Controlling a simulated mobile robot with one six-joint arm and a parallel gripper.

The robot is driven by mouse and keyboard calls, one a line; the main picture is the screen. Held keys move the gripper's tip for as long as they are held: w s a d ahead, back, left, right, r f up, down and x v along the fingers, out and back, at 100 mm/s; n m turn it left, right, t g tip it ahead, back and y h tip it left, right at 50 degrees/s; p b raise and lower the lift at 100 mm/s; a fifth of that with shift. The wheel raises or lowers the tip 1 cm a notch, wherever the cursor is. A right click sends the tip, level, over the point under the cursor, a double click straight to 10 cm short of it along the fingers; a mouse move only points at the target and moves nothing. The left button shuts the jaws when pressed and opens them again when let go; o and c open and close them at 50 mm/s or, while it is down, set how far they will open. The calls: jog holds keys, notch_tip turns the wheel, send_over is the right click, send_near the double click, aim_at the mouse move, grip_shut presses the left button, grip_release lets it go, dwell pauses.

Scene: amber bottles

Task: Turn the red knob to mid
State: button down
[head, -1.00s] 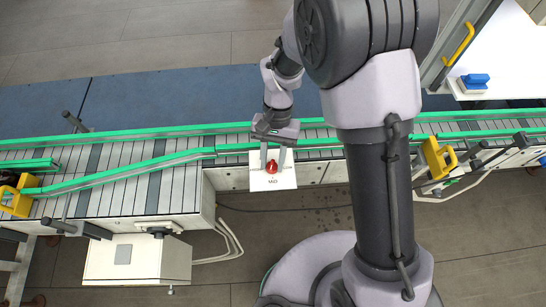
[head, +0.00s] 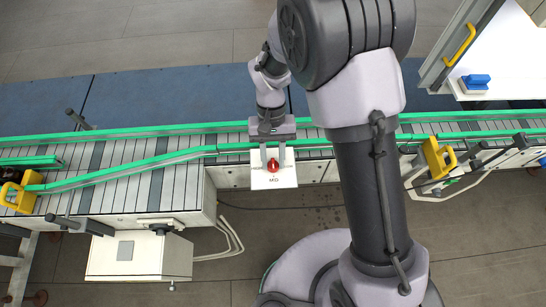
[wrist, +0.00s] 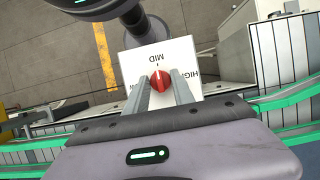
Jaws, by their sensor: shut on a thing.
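The red knob (head: 273,165) sits on a white panel (head: 287,181) marked MID, in front of the conveyor. In the wrist view the knob (wrist: 160,80) has a pale line that appears to point toward the MID mark. HIGH is printed to the right on the panel (wrist: 133,66); the label on the left is mostly hidden by a finger. My gripper (head: 273,160) is shut on the knob, one finger on each side, and it also shows in the wrist view (wrist: 160,84).
The conveyor with green rails (head: 110,180) runs behind the panel. A white box (head: 125,258) with cables stands at the lower left. Yellow brackets (head: 437,158) stick out on the conveyor's right.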

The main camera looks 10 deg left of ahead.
jog(key=c, duration=1.1)
grip_release()
jog(key=p+v, duration=0.2)
jog(key=v, duration=1.5)
jog(key=shift+w, duration=0.2)
jog(key=shift+r, duration=0.1)
